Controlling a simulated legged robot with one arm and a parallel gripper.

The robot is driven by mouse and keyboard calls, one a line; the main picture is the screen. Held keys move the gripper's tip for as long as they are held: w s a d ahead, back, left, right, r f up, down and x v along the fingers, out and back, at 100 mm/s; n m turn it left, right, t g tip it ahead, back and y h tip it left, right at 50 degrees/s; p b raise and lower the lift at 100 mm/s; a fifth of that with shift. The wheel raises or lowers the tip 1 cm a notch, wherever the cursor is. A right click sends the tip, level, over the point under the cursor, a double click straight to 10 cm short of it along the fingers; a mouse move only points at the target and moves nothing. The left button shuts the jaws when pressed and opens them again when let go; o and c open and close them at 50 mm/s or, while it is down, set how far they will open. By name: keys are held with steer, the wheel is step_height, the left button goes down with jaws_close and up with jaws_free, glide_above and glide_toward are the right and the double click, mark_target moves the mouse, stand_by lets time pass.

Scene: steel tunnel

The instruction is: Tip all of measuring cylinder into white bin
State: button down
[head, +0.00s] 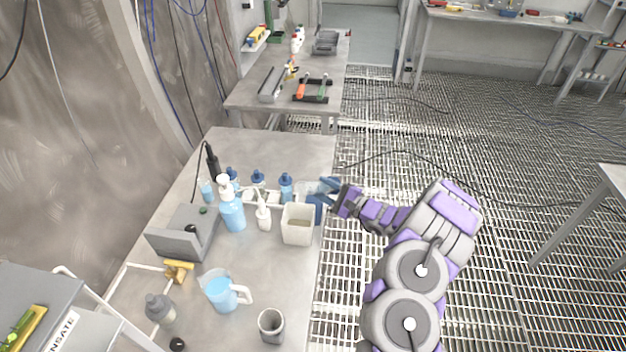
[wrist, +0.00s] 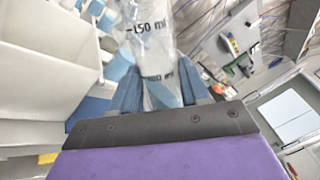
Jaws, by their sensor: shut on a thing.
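My gripper (head: 325,197) is at the table's right edge, just behind and right of the white bin (head: 298,238). In the wrist view its blue fingers (wrist: 158,92) are shut on the clear measuring cylinder (wrist: 150,45), which has black ml marks. Pale blue shows in the cylinder near the fingers; I cannot tell how much liquid is in it. In the head view the cylinder (head: 308,187) is faint and its tilt is hard to judge. The bin stands upright, open at the top, and also fills the left of the wrist view (wrist: 40,80).
Blue-capped bottles (head: 286,187), a pump bottle (head: 231,208) and a small spray bottle (head: 263,215) stand left of the bin. A jug of blue liquid (head: 222,291) and a grey cup (head: 271,325) are nearer. A grey device (head: 183,235) stands at the left.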

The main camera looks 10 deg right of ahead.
mark_target(326, 186)
steer(key=shift+w+d+n+b, duration=0.25)
steer(key=shift+n+b, duration=0.35)
steer(key=shift+n, duration=0.2)
steer(key=shift+d+r+n+b, duration=0.1)
steer(key=shift+r+n+b, duration=0.05)
steer(key=shift+n+b, duration=1.15)
steer(key=shift+r+n+g, duration=0.3)
steer(key=shift+r+n, duration=0.1)
steer(key=shift+n, duration=0.7)
steer(key=shift+r, duration=0.1)
steer(key=shift+s+a+r+n, duration=0.15)
steer(key=shift+a+r+n, duration=0.1)
steer(key=shift+r+n, duration=0.75)
steer(key=shift+f+n, duration=0.15)
steer(key=shift+n, duration=0.15)
